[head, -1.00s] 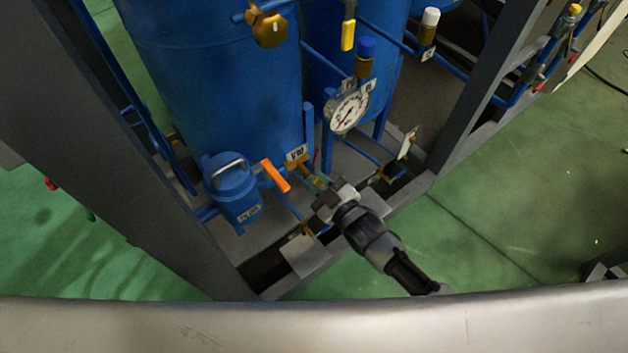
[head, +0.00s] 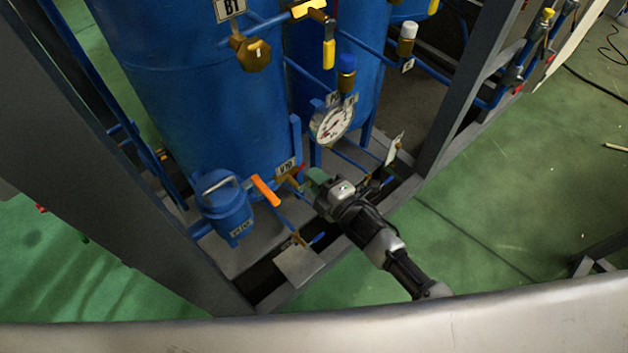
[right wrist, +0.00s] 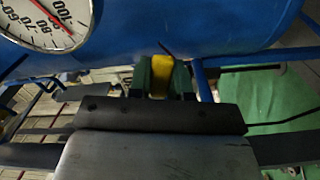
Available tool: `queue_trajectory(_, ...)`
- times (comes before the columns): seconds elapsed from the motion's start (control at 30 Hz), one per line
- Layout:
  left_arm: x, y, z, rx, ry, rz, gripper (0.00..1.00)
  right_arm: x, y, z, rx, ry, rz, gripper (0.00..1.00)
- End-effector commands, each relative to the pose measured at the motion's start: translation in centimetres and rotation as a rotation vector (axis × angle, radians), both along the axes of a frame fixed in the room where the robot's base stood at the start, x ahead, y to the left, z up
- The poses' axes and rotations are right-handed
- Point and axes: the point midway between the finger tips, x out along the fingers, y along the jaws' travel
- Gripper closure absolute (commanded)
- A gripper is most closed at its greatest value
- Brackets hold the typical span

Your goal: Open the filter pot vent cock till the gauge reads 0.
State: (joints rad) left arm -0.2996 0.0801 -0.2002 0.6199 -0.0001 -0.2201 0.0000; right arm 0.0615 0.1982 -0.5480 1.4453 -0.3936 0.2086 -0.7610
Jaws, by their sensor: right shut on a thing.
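The blue filter pot (head: 228,210) stands at the lower left in the head view, with a bar handle on its lid. An orange lever (head: 265,190) sits to its right, near a small tag reading about V10 (head: 285,167). My right gripper (head: 317,180) is just right of that tag. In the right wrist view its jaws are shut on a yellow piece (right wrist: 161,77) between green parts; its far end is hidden. The gauge (head: 333,122) is above the gripper; in the wrist view its dial (right wrist: 45,20) shows a red needle near 90 to 100. My left gripper is not in view.
Large blue tanks (head: 190,80) stand behind. Grey frame posts (head: 470,90) flank the work.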

Motion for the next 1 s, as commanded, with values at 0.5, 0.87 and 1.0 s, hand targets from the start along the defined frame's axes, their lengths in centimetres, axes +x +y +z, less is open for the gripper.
queue_trajectory(0.5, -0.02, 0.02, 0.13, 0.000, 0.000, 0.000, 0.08, -0.02, -0.07, 0.57, -0.124, -0.088, 0.000, 1.00)
queue_trajectory(0.87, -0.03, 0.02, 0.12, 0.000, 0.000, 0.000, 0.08, -0.03, -0.08, 0.55, -0.126, -0.088, 0.001, 1.00)
queue_trajectory(1.0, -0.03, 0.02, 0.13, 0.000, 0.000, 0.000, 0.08, -0.02, -0.07, 0.57, -0.126, -0.088, 0.001, 0.61)
